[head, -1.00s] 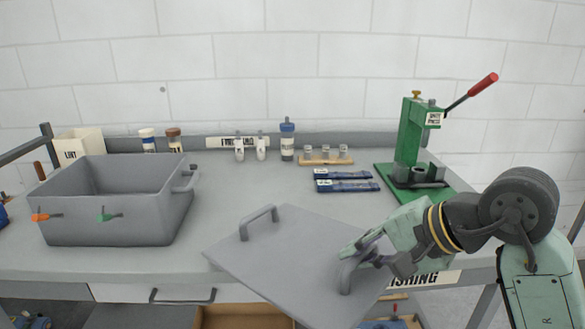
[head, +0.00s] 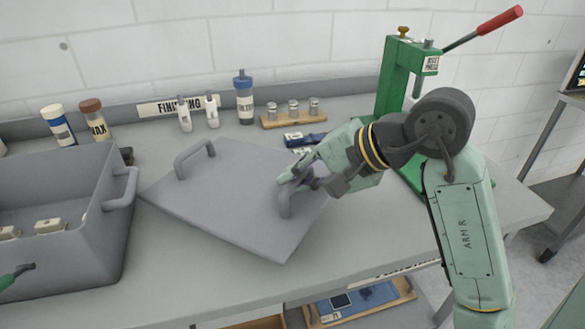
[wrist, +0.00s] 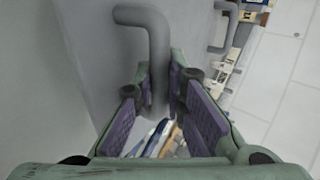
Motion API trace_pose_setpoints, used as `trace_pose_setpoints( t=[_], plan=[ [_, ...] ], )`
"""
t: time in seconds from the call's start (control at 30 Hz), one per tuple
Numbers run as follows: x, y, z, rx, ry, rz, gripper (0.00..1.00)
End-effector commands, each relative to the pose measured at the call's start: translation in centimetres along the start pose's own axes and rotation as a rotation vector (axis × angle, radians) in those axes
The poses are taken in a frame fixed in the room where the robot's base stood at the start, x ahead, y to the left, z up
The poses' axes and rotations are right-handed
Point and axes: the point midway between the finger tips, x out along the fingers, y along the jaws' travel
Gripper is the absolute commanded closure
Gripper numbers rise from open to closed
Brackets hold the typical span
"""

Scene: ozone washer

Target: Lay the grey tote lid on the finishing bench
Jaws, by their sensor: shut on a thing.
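The grey tote lid (head: 235,205) is a flat panel with two bar handles, tilted in the head view. Its far handle (head: 194,158) is free. My gripper (head: 292,186) is shut on the near right handle, which also shows between the finger pads in the wrist view (wrist: 158,75). The finishing bench (head: 180,275) is a grey worktop under and around the lid. I cannot tell whether any lid edge touches the bench. In the wrist view the lid's surface (wrist: 95,50) fills the upper left.
The open grey tote (head: 85,250) stands left of the lid, close to its left corner. Bottles (head: 244,100) and a small wooden rack (head: 290,115) line the back. The green press (head: 400,75) stands right, behind my arm. Blue-handled tools (head: 303,138) lie behind the lid. Bare bench shows in front.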

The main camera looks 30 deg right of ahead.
Motion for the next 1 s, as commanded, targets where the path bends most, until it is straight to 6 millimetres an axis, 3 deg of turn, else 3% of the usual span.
trace_pose_setpoints(
  t=[0.5, 1.0],
  plan=[
    [3.4, 4.0, 0.0, 0.0, 0.001, -0.001, 1.0],
    [4.2, 4.8, 0.0, -0.002, 0.001, 0.002, 1.0]
  ],
)
